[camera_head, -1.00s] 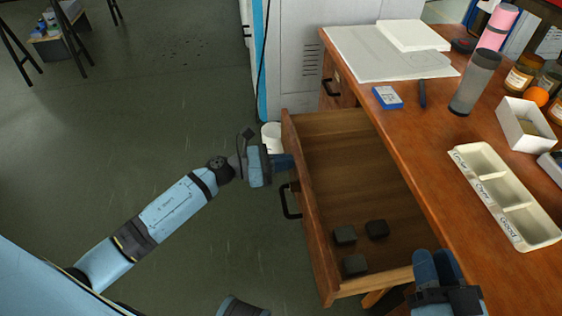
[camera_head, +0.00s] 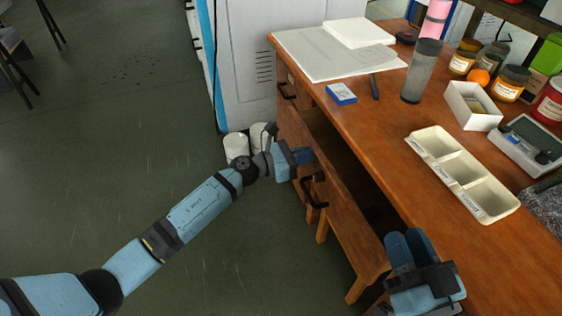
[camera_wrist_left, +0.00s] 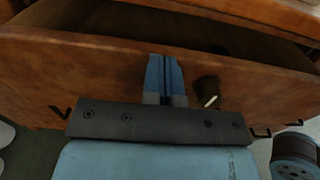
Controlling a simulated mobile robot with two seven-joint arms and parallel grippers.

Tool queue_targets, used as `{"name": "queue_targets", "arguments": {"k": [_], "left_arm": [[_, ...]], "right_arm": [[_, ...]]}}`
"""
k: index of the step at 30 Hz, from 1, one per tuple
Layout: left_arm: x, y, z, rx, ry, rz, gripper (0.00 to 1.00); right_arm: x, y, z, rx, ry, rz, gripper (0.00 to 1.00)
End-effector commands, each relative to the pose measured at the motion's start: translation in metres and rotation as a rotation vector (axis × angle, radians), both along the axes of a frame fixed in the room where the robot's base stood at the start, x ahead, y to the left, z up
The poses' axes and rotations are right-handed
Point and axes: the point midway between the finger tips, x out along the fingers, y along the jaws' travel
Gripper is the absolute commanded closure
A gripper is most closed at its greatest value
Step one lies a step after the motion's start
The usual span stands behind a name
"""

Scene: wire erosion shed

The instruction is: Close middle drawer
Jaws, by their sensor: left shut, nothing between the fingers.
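The wooden middle drawer is partly open; its front (camera_head: 345,220) stands out from the desk, with a dark handle (camera_head: 315,192).
The desk top (camera_head: 365,140) holds a white divided tray (camera_head: 463,178), a small white box (camera_head: 473,108), a grey cylinder (camera_head: 421,72), a blue box (camera_head: 341,94) and jars. A grey cabinet (camera_head: 255,60) and white containers (camera_head: 236,146) stand beyond.

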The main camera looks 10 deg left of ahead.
Motion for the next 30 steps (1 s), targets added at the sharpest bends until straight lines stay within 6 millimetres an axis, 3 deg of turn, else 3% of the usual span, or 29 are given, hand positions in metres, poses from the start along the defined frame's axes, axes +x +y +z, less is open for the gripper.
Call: {"name": "queue_targets", "arguments": {"k": [4,12,30], "left_arm": [[0.014,-0.021,0.0,0.0,-0.002,-0.002,1.0],[0.025,-0.038,-0.001,0.001,0.001,-0.001,1.0],[0.027,-0.035,-0.002,0.001,0.001,0.0,1.0]], "right_arm": [[0.0,0.003,0.006,0.016,-0.028,0.011,0.69],[-0.001,0.004,-0.002,0.004,0.004,0.02,0.69],[0.0,0.002,-0.009,-0.006,0.015,0.015,0.69]]}}
